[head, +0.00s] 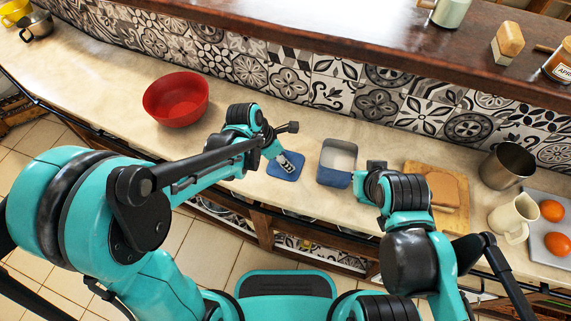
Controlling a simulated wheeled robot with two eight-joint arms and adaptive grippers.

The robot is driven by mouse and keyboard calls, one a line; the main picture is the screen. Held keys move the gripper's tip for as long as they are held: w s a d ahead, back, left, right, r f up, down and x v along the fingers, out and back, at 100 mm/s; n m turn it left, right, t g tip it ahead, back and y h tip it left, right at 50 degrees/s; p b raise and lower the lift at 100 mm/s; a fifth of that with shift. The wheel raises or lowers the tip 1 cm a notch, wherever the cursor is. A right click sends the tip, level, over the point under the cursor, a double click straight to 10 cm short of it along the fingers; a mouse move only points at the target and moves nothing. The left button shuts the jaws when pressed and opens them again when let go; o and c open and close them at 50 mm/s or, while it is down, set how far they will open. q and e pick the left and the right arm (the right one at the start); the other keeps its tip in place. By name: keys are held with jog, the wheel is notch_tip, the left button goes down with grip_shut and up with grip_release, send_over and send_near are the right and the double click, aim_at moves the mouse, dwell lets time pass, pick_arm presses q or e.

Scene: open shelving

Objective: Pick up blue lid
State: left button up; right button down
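The blue lid (276,172) lies flat on the pale counter, left of a blue box (337,178) that is open at the top with something whitish inside. My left gripper (287,165) reaches over the lid from its upper left, and its fingertips overlap the lid in the picture. I cannot tell whether they touch it, or whether they are open or shut. My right gripper (361,188) is right of the blue box, largely hidden by its own arm, so its fingers are unclear.
A red bowl (175,99) stands left on the counter. To the right are a wooden board (413,171) with bread (444,188), a metal cup (506,166), a cream pitcher (511,219) and oranges (552,211) on a tray. A dark wooden shelf (330,33) runs above the tiled wall.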

pick_arm(q)
grip_shut()
